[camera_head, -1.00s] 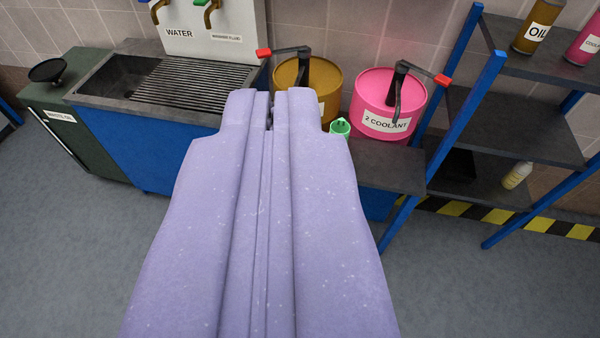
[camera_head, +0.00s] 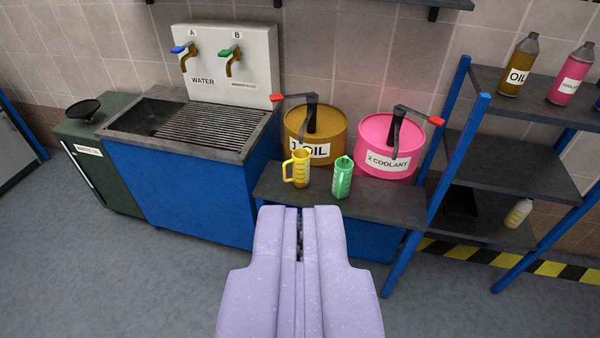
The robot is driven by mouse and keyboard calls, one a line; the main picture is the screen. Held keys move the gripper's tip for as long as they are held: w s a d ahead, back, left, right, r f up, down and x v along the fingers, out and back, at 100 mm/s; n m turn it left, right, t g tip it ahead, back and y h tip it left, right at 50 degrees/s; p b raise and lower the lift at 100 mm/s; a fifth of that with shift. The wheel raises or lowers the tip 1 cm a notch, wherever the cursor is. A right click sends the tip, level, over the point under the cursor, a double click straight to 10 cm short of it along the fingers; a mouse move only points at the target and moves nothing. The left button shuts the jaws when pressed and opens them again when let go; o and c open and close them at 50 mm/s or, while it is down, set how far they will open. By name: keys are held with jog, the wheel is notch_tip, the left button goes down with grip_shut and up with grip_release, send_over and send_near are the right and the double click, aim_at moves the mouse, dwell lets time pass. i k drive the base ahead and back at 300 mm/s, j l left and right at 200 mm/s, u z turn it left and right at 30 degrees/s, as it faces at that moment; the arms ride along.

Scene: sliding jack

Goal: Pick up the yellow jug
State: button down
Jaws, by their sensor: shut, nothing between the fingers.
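The yellow jug (camera_head: 301,169) stands upright on a low dark bench (camera_head: 375,208), in front of the oil drum. Its handle points left. A green jug (camera_head: 342,178) stands upright just to its right, a small gap apart. My gripper (camera_head: 300,212) is lilac and reaches up from the bottom of the picture. It is shut and empty. Its tips appear just below the yellow jug in the picture, apart from it. The jug is fully in view.
Behind the jugs stand a brown oil drum (camera_head: 316,130) and a pink coolant drum (camera_head: 385,140), both with pump handles. A blue sink unit (camera_head: 185,190) is on the left. A blue-framed shelf (camera_head: 470,150) with bottles is on the right. The grey floor in front is clear.

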aim_at(296, 170)
jog(key=i+u, duration=0.2)
jog(key=u, duration=0.35)
jog(key=i+l+u, duration=0.3)
jog(key=i, duration=0.25)
jog(key=i+l+u, duration=0.25)
jog(key=i+l, duration=1.2)
jog(key=l+u, duration=0.05)
jog(key=l, duration=0.05)
